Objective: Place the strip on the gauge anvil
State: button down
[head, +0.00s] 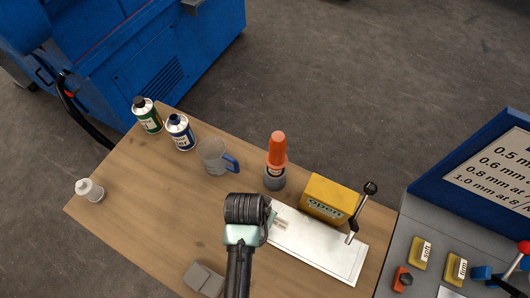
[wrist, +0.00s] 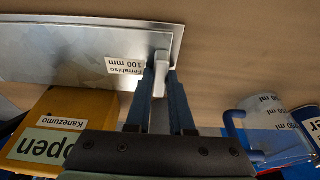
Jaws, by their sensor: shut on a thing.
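My gripper (head: 281,224) is shut on a narrow pale piece, which I take to be the strip (wrist: 160,62). In the wrist view the strip shows between the two fingers, its end at the fingertips; its full length is hidden. The gripper is over the left end of a flat, pale metal plate (head: 322,249) on the wooden table. In the wrist view the plate (wrist: 60,45) carries a "100 mm" label. Whether the strip touches the plate is not clear. I cannot identify a gauge anvil for certain in either view.
A yellow box (head: 327,198) with a black-knobbed lever (head: 362,208) stands behind the plate. An orange-topped bottle (head: 277,151), a mug (head: 214,157) and two cans (head: 180,133) stand to its left. A grey bench (head: 420,245) with a thickness chart (head: 500,170) is at right.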

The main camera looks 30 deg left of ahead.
jog(key=shift+s+r, duration=0.1)
jog(key=shift+s, duration=0.05)
jog(key=c, duration=0.8)
grip_release()
jog(key=v, duration=1.2)
